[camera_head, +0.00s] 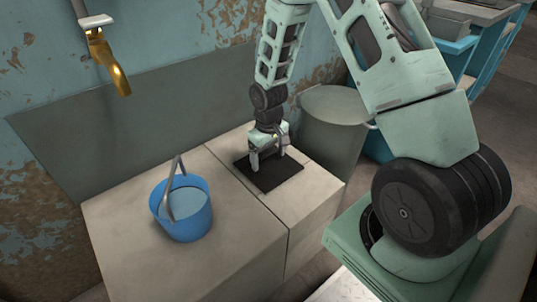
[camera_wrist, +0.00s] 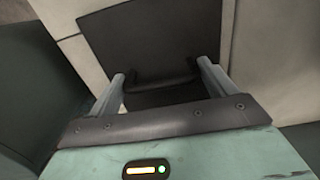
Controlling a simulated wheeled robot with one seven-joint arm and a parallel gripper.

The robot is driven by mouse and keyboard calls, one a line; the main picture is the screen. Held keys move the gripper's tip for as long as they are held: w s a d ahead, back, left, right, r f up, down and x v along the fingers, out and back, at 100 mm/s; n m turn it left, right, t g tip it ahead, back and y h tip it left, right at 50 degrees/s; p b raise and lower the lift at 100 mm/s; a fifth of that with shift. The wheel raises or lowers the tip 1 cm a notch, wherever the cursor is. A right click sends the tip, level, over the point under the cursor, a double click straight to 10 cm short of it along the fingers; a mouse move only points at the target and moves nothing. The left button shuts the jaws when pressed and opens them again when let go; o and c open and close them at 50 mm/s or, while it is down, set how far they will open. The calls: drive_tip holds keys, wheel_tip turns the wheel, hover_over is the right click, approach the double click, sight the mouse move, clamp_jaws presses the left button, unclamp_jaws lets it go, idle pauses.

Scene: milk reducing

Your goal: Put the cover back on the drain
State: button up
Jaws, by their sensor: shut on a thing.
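The drain cover (camera_head: 276,179) is a dark, flat square plate at the right part of the pale counter. It also shows in the wrist view (camera_wrist: 150,35), with a dark bar handle (camera_wrist: 160,78) across it. My gripper (camera_head: 268,158) points down over the cover, and its fingers sit at both ends of the handle in the wrist view (camera_wrist: 162,72). It is shut on the cover's handle. The cover looks level and at or close to the counter top; I cannot tell whether it touches. No drain opening shows; whatever lies under the cover is hidden.
A blue bucket (camera_head: 183,222) with an upright grey handle stands on the counter, left of the cover. A brass tap (camera_head: 107,62) sticks out from the wall at upper left. A grey-green round barrel (camera_head: 333,135) stands behind the counter. The counter (camera_head: 130,240) is otherwise clear.

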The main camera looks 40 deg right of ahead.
drive_tip(key=shift+f, duration=0.15)
drive_tip(key=o, duration=1.2)
drive_tip(key=shift+c, duration=0.2)
wheel_tip(320, 180, up, 18)
drive_tip(key=p, duration=0.6)
drive_tip(key=shift+f+p, duration=0.25)
drive_tip(key=shift+p, duration=0.05)
drive_tip(key=s+a+r+n, duration=0.2)
drive_tip(key=s+a+r, duration=0.15)
drive_tip(key=a, duration=0.45)
drive_tip(key=s+a+r+n, duration=0.1)
drive_tip(key=s+a+r, duration=0.2)
drive_tip(key=s+a, duration=0.35)
drive_tip(key=s+a+r+n, duration=0.4)
drive_tip(key=s+a, duration=0.6)
drive_tip(key=s, duration=0.3)
wheel_tip(320, 180, up, 29)
drive_tip(key=s+p, duration=0.1)
drive_tip(key=p, duration=2.8)
drive_tip(key=shift+r+y, duration=0.15)
drive_tip(key=shift+y, duration=0.15)
